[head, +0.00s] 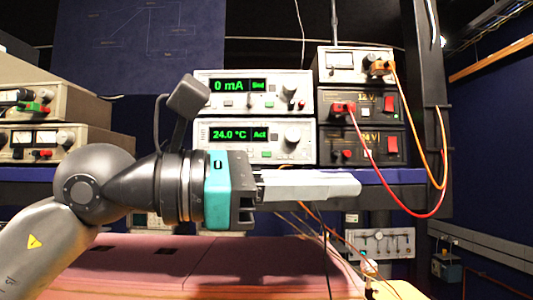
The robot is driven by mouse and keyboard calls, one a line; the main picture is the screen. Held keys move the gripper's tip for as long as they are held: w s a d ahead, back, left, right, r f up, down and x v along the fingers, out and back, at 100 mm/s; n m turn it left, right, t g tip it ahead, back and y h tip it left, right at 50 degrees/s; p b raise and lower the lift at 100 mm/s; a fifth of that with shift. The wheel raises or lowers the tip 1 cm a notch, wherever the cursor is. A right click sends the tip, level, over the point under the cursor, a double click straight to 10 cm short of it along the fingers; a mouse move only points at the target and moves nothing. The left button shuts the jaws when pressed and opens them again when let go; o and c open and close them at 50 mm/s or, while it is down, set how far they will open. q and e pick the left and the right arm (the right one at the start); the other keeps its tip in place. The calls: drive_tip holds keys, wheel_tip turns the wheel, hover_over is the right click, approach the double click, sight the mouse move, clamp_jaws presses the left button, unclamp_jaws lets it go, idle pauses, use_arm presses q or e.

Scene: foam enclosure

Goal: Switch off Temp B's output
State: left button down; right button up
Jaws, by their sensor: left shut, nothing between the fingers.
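A white instrument (255,142) on the shelf shows "24.0 °C" and "Act" in green. It has a large knob (292,134) and a small green button (267,154). No name on it is readable, so I cannot tell whether it is Temp B. A similar unit (254,92) on top of it reads "0 mA". My left gripper (354,187) is shut and empty, pointing right across the view below the temperature unit. It hides the shelf edge and part of the lower area. My right gripper is not in view.
Stacked black supplies (361,123) with red switches stand right of the displays. Red (370,155) and orange (408,125) cables hang from there past a dark post (428,90). More instruments (45,110) stand left. A pinkish surface (190,265) lies below.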

sight(266, 154)
use_arm(q)
drive_tip(key=w+a+r+t+y, duration=0.4)
drive_tip(key=a+t+y, duration=0.2)
drive_tip(key=a+t, duration=0.1)
drive_tip(key=shift+w+a+r+y, duration=0.15)
drive_tip(key=shift+w+a+y, duration=0.15)
drive_tip(key=shift+y, duration=0.1)
drive_tip(key=shift+w+p, duration=2.2)
drive_tip(key=shift+w, duration=2.2)
drive_tip(key=shift+w, duration=0.15)
drive_tip(key=shift+w, duration=0.3)
